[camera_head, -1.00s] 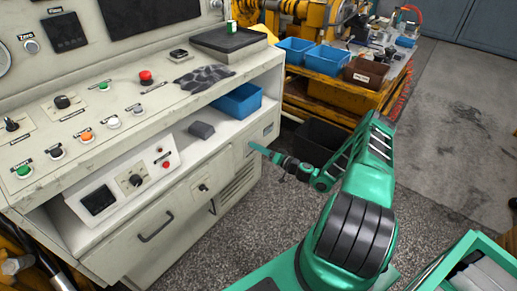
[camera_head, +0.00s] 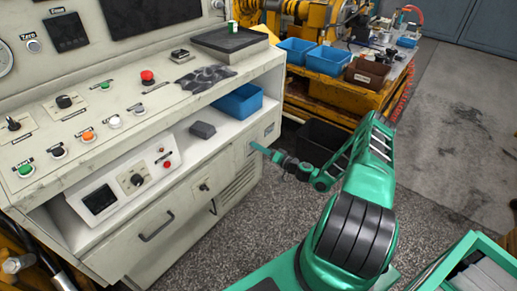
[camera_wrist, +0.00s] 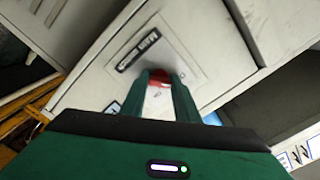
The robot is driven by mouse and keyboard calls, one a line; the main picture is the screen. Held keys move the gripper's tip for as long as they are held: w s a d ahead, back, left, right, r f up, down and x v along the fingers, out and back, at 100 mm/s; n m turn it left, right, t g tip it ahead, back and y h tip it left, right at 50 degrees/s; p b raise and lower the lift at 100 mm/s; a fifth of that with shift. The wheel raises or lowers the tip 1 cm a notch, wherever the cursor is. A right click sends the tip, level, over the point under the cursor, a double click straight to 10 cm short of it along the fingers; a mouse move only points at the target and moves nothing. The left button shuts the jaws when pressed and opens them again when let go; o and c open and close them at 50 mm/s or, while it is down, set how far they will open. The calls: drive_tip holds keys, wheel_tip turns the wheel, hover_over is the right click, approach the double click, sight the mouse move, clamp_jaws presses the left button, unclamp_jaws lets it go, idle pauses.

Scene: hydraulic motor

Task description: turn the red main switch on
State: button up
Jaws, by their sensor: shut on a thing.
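The red main switch (camera_wrist: 159,74) shows in the wrist view between the fingertips of my gripper (camera_wrist: 160,84). It sits on a pale cabinet panel next to a dark label (camera_wrist: 138,50). My gripper is shut on the switch, with a finger on each side; the fingers cover much of it, and its on or off position cannot be told. In the head view my gripper (camera_head: 257,148) touches or nearly touches the right end of the control cabinet (camera_head: 190,212), and the switch is hidden there.
A blue bin (camera_head: 239,101) stands on the cabinet shelf above my gripper. A black crate (camera_head: 322,138) is on the floor behind my arm. A yellow workbench (camera_head: 335,98) with bins stands beyond. The speckled floor in front of the cabinet is open.

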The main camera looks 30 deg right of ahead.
drive_tip(key=shift+s+d+f+m, duration=0.1)
drive_tip(key=shift+d+m, duration=0.05)
drive_tip(key=shift+m, duration=4.1)
drive_tip(key=shift+d+f+m, duration=0.1)
drive_tip(key=shift+m, duration=4.15)
drive_tip(key=o, duration=1)
drive_tip(key=shift+o, duration=0.2)
drive_tip(key=shift+a, duration=0.1)
drive_tip(key=shift+r, duration=0.1)
